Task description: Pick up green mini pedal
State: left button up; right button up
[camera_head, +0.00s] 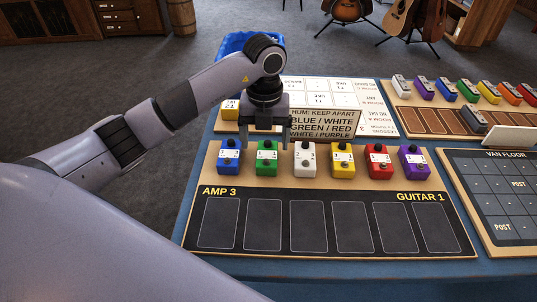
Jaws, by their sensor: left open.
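The green mini pedal (266,158) stands in a row of pedals along the back of the near board (330,185), second from the left. It sits between a blue pedal (229,157) and a white pedal (305,160). My left gripper (265,143) is above and around the top of the green pedal, fingers pointing down. Its fingers are apart; I cannot tell whether either touches the pedal. My right gripper is not in view.
Yellow (342,161), red (379,162) and purple (413,162) pedals continue the row. A sign (323,123) stands close behind it, right of the gripper. Empty dark slots (278,225) fill the board's front. A blue bin (232,44) is behind my arm.

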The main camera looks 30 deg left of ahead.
aim_at(267, 155)
pick_arm(q)
notch_tip(267, 155, down, 5)
jog(key=shift+w+d+r, duration=0.15)
jog(key=shift+r, duration=0.05)
jog(key=shift+c, duration=0.3)
jog(key=c, duration=1.2)
jog(key=shift+o, duration=0.2)
jog(key=shift+r, duration=0.15)
